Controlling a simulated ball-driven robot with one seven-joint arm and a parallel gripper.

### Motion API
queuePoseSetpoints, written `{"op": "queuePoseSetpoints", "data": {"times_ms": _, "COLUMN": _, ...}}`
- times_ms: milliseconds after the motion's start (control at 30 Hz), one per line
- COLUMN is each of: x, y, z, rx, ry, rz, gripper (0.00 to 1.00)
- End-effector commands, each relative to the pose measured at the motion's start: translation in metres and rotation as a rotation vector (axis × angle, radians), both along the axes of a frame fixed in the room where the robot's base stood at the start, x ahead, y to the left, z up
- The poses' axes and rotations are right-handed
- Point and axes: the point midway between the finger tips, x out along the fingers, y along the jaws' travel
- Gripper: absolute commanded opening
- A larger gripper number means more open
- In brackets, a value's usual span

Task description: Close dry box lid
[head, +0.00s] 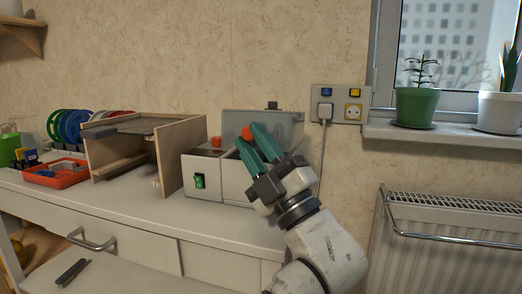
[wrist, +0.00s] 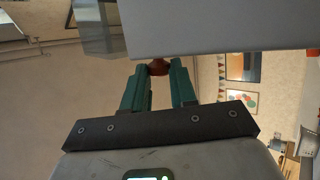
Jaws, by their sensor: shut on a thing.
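The dry box (head: 201,175) is a pale grey box with a green switch on its front, at the right end of the counter. Its grey lid (head: 285,124) stands raised at the back. My gripper (head: 247,132) has teal fingers, which reach up in front of the lid. They are shut on an orange-red knob (wrist: 158,69) that shows between the fingertips in the wrist view. A large grey panel (wrist: 215,28), seemingly the lid, fills the top of that view beside the knob. My gripper hides part of the lid and the box's right side.
A wooden open-fronted box (head: 168,158) stands left of the dry box, beside coloured spools (head: 72,125) and a red tray (head: 56,174). A socket with a plugged cord (head: 325,112), potted plants (head: 416,105) and a radiator (head: 450,235) are to the right.

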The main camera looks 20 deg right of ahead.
Motion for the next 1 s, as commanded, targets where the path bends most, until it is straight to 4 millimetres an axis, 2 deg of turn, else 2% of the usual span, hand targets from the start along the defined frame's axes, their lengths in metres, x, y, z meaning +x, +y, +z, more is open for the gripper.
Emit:
{"op": "queuePoseSetpoints", "data": {"times_ms": 467, "x": 0.0008, "y": -0.0009, "z": -0.0009, "rx": -0.003, "ry": -0.005, "rz": -0.003, "gripper": 0.0}}
{"op": "queuePoseSetpoints", "data": {"times_ms": 500, "x": 0.0007, "y": -0.001, "z": -0.001, "rx": -0.003, "ry": -0.005, "rz": -0.003, "gripper": 0.3}}
{"op": "queuePoseSetpoints", "data": {"times_ms": 700, "x": 0.0005, "y": -0.0003, "z": -0.001, "rx": -0.003, "ry": -0.005, "rz": -0.002, "gripper": 0.5}}
{"op": "queuePoseSetpoints", "data": {"times_ms": 1000, "x": -0.0003, "y": -0.0004, "z": -0.0018, "rx": -0.003, "ry": -0.005, "rz": -0.002, "gripper": 0.51}}
